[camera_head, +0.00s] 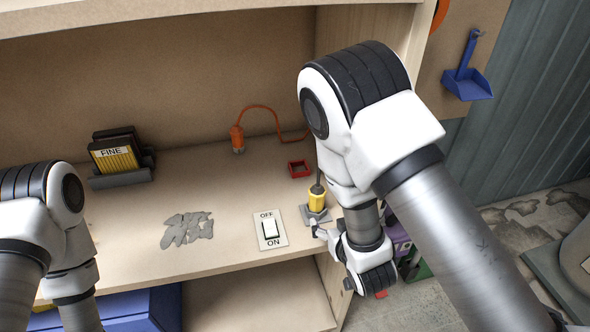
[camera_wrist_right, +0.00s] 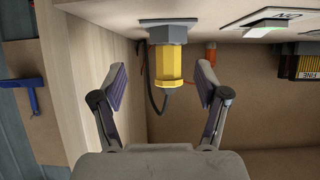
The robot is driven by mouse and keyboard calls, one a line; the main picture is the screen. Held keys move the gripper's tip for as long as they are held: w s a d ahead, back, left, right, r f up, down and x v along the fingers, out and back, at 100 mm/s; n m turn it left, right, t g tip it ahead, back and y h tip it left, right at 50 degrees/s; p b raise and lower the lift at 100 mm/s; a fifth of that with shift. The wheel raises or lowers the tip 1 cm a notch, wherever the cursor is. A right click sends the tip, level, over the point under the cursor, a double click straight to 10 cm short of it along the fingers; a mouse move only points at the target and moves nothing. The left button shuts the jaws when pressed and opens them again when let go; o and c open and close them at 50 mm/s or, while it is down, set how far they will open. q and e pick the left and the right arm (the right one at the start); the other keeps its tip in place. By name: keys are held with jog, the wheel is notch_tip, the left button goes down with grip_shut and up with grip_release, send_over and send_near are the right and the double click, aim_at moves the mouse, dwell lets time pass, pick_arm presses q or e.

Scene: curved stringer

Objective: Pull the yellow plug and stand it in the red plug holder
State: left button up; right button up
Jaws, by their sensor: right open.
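The yellow plug (camera_head: 317,199) stands upright in a grey socket (camera_head: 306,213) near the front right of the bench, with a dark cable at its top. In the right wrist view the yellow plug (camera_wrist_right: 168,62) and its grey socket (camera_wrist_right: 168,33) appear upside down. My right gripper (camera_wrist_right: 163,87) is open, its fingers apart on either side of the plug, with nothing held. In the head view the right gripper (camera_head: 328,236) is by the bench's front edge beside the socket. The red plug holder (camera_head: 299,168) is a small, empty-looking square frame behind the plug. My left gripper is out of view.
A switch plate (camera_head: 272,243) lies left of the socket. An orange plug (camera_head: 237,139) with an orange cable stands further back. A box marked FINE (camera_head: 117,158) and grey scraps (camera_head: 187,229) are at left. A side wall bounds the bench at right.

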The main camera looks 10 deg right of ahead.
aim_at(320, 197)
jog(key=w+r, duration=0.1)
jog(key=w+a+r+t, duration=0.1)
jog(key=r, duration=0.1)
jog(key=shift+a, duration=0.1)
jog(key=shift+w, duration=0.3)
jog(key=b+x, duration=0.1)
jog(key=x, duration=0.2)
jog(key=b+x, duration=0.1)
jog(key=x, duration=0.2)
jog(key=shift+w, duration=0.45)
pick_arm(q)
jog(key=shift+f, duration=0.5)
pick_arm(e)
jog(key=shift+s+r, duration=0.1)
jog(key=shift+r, duration=0.1)
jog(key=c, duration=1.3)
